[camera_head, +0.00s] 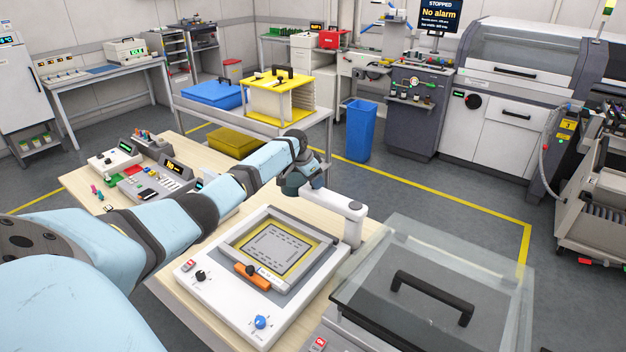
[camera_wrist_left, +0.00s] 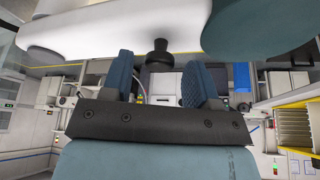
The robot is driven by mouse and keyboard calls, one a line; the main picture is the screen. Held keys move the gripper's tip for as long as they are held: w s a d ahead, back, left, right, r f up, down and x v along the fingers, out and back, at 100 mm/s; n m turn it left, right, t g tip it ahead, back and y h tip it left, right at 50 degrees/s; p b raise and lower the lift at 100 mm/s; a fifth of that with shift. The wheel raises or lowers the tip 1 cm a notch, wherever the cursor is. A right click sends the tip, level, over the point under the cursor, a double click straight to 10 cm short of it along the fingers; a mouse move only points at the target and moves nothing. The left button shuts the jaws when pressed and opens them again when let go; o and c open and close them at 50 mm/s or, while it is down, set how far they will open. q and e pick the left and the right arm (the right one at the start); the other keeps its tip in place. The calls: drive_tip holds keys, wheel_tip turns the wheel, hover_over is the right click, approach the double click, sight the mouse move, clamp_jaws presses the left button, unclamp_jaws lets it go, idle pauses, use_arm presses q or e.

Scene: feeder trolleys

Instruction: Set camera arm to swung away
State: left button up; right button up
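The camera arm (camera_head: 342,203) is a white bar on a post at the back right corner of the white printing unit (camera_head: 207,300). It reaches left from the post, and a dark teal housing (camera_head: 292,185) sits at its left end. In the left wrist view the white bar (camera_wrist_left: 120,25) and the teal housing (camera_wrist_left: 255,25) fill the top, with a black knob (camera_wrist_left: 157,48) below the bar. My left gripper (camera_head: 312,172) is at the housing end of the arm. Its two blue fingers (camera_wrist_left: 160,75) are apart, with the knob at the gap between their tips; contact is not clear. My right gripper is not in view.
A framed board (camera_head: 275,247) with an orange handle (camera_head: 252,275) lies on the unit. A clear lid with a black handle (camera_head: 432,296) stands close on the right. Small devices (camera_head: 155,182) cover the table at left. A trolley with a yellow-topped rack (camera_head: 281,97) stands behind.

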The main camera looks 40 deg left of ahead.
use_arm(q)
drive_tip(key=b+v, duration=0.1)
drive_tip(key=v, duration=1.2)
drive_tip(key=shift+r, duration=0.4)
drive_tip(key=shift+s+f, duration=0.1)
